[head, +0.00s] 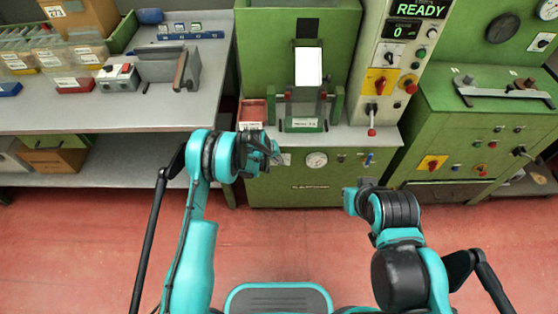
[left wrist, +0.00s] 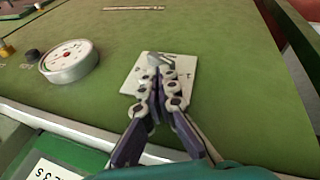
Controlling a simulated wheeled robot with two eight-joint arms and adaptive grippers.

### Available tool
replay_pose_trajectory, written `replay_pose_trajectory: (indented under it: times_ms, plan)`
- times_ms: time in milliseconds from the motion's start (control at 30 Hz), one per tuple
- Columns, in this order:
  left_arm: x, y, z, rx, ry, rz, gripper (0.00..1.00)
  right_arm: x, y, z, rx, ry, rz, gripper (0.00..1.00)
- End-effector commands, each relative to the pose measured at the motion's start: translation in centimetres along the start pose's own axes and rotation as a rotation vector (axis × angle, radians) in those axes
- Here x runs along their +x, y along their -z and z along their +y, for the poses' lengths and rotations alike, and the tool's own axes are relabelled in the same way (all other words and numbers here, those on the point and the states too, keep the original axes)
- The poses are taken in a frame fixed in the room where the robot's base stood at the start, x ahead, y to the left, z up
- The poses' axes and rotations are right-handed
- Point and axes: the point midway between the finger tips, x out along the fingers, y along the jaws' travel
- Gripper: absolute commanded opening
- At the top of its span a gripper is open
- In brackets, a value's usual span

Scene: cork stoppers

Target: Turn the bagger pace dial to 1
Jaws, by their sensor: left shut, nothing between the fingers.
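A pale square plate (head: 285,159) is on the front of the green machine, partly hidden by my left gripper (head: 276,154). In the left wrist view the same plate (left wrist: 133,83) carries dark marks. A small grey knob (left wrist: 155,59) shows at the fingertips. I take it for the pace dial, but its lettering and setting are too small to read. My left gripper (left wrist: 160,76) is shut with nothing in it, its fingertips in front of the plate; I cannot tell whether they touch the knob. My right gripper (head: 350,202) is at the lower right, away from the panel; its fingers are not clear.
A round white gauge (head: 316,160) sits right of the plate, with small knobs beyond it. A tall panel (head: 385,70) reads READY and 0. A red box (head: 252,112) stands on the ledge above my left gripper. The red floor is clear.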

Motion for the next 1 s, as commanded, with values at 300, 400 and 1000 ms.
replay_pose_trajectory:
  times_ms: [300, 400, 1000]
  plan:
    - [0.1, 0.1, -0.9, 0.002, 0.005, -0.001, 0.0, 0.0, 0.0, 0.0, 0.0, 0.0, 0.0, 0.0]
    - [0.1, 0.1, -1.1, 0.003, 0.006, -0.001, 0.0, 0.0, 0.0, 0.0, 0.0, 0.0, 0.0, 0.0]
    - [0.2, 0.1, -1.7, 0.003, 0.006, -0.001, 0.0, 0.0, 0.0, 0.0, 0.0, 0.0, 0.0, 0.0]
